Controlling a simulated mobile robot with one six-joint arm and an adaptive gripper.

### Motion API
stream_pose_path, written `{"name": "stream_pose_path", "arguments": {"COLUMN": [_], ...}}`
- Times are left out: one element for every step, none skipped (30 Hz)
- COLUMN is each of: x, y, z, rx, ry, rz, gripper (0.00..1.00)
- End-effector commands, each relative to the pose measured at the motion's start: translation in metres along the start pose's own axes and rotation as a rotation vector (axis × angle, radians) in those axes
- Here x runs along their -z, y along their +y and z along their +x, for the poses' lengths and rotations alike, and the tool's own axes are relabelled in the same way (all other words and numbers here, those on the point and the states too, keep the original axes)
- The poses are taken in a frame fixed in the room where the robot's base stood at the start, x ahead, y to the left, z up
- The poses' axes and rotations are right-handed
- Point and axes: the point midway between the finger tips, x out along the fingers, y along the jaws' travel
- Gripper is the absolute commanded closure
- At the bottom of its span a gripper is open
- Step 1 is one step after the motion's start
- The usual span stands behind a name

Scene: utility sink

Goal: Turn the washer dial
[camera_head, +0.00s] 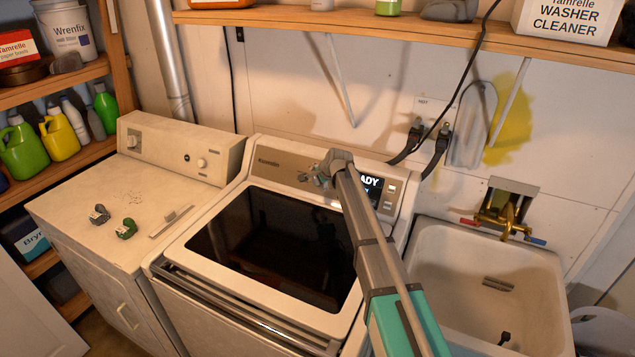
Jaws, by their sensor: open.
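The washer (170,268) is the white top-loading machine in the middle, with a dark glass lid (270,245). Its sloped control panel (285,163) has a lit display (371,185), partly covered by my arm, ending in "ADY". My gripper (312,174) is at the middle of this panel, left of the display. It is open, with its fingers pointing left. The washer dial cannot be made out clearly; it seems to be at or behind the fingers. I cannot tell whether the fingers touch it or are around it.
A white machine with knobs (131,141) stands left, with small items (125,228) on top. A utility sink (540,290) with a brass faucet (503,213) is right. A wooden shelf (400,28) runs above. My arm crosses the washer's right side.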

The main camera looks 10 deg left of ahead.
Motion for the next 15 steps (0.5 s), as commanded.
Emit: {"name": "stream_pose_path", "arguments": {"x": [-0.0002,-0.0002,-0.0003,-0.0004,-0.0004,-0.0005,-0.0006,-0.0006,-0.0007,-0.0007,-0.0008,-0.0009,-0.0009,-0.0010,-0.0010], "y": [-0.0001,-0.0002,-0.0002,-0.0003,-0.0003,-0.0003,-0.0003,-0.0003,-0.0003,-0.0003,-0.0003,-0.0003,-0.0003,-0.0003,-0.0003], "z": [0.0002,0.0001,0.0000,0.0000,0.0000,0.0000,0.0000,0.0000,0.0000,0.0001,0.0001,0.0001,0.0001,0.0001,0.0001], "rx": [0.000,0.000,0.000,0.000,0.000,0.000,0.000,0.000,0.000,0.000,0.000,0.000,0.000,0.000,0.000], "ry": [0.000,0.000,0.000,0.000,0.000,0.000,0.000,-0.001,-0.001,-0.001,-0.001,-0.001,-0.001,-0.001,-0.001], "rz": [0.000,0.000,0.000,0.000,0.000,0.000,0.000,0.000,0.000,0.000,0.000,0.000,0.000,0.000,0.000], "gripper": [0.00,0.00,0.00,0.00,0.00,0.00,0.02,0.07,0.15,0.20,0.26,0.33,0.39,0.45,0.52]}}
